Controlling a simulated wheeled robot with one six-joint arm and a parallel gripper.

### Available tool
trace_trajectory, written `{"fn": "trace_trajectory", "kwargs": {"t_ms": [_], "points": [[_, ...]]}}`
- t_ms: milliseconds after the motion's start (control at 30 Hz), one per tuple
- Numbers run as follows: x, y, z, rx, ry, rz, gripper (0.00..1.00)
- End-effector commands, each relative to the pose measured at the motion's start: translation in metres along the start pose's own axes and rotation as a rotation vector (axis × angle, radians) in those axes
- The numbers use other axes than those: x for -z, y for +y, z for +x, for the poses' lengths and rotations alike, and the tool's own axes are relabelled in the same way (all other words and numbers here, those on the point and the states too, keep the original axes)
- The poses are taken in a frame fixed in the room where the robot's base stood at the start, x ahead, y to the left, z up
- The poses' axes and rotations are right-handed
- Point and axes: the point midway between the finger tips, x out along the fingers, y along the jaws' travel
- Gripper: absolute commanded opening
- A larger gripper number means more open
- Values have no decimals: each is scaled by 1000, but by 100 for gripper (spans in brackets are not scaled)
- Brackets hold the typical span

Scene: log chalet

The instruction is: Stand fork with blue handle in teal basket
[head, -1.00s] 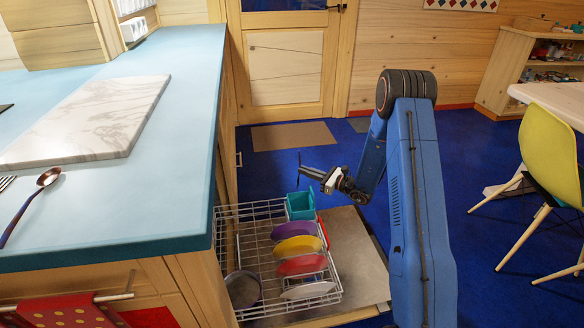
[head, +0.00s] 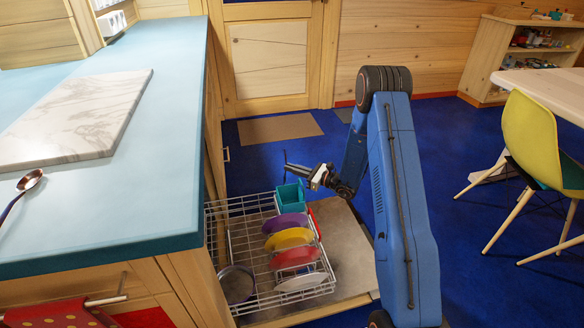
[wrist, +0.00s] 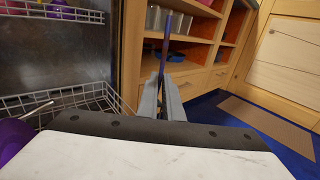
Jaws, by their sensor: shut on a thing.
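My gripper (head: 300,171) is shut on the fork with blue handle. The fork (head: 285,166) shows in the head view as a thin dark upright line at the fingertips. In the wrist view its blue-purple shaft (wrist: 166,42) rises between the two grey fingers (wrist: 165,100); I cannot make out its tines. The teal basket (head: 290,193) sits at the far right corner of the white wire rack. My gripper and the fork are just above and behind the basket in the head view, apart from its rim as far as I can tell. The basket is not visible in the wrist view.
The pulled-out wire rack (head: 228,245) holds purple, yellow, red and white plates and a dark pan (head: 237,284). The open dishwasher door (head: 345,240) lies beneath. The blue counter (head: 150,150) stands to the left.

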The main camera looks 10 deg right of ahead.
Motion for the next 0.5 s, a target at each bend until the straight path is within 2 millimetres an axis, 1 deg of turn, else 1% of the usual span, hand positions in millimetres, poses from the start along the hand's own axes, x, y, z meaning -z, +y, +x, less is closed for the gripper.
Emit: {"fn": "trace_trajectory", "kwargs": {"t_ms": [500], "points": [[22,0,0,0,0,2,0]]}}
